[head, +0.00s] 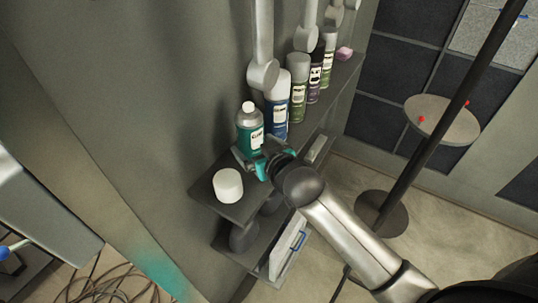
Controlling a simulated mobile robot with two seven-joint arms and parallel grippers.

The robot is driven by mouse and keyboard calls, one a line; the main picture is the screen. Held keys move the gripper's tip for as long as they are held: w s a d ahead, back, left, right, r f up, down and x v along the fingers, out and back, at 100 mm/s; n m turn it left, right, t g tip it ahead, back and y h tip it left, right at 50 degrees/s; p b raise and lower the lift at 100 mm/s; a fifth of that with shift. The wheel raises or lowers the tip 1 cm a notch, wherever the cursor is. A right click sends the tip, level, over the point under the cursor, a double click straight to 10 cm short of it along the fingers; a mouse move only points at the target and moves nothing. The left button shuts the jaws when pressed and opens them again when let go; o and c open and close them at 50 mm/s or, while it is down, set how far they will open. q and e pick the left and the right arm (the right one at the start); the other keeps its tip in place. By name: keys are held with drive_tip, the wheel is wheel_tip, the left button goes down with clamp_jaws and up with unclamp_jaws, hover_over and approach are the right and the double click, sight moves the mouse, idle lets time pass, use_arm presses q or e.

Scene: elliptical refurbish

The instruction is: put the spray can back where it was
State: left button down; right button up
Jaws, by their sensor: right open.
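Several spray cans stand upright in a row on the dark wall shelf (245,208). I cannot tell which one the task means. A teal bottle with a white cap (250,128) stands left of the blue can. My right gripper (258,160) is open at the shelf, just in front of the bottle's lower part, and no can shows between its fingers. My left gripper is out of view.
A white cylinder (228,185) stands at the shelf's near end. A pink block (344,53) lies at the far end. Grey lamp-like fixtures (263,74) hang above the cans. A lower shelf holds dark objects. A round stand with a dark pole (428,145) is at right.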

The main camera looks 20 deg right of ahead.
drive_tip(key=v, duration=0.9)
drive_tip(key=shift+s, duration=0.3)
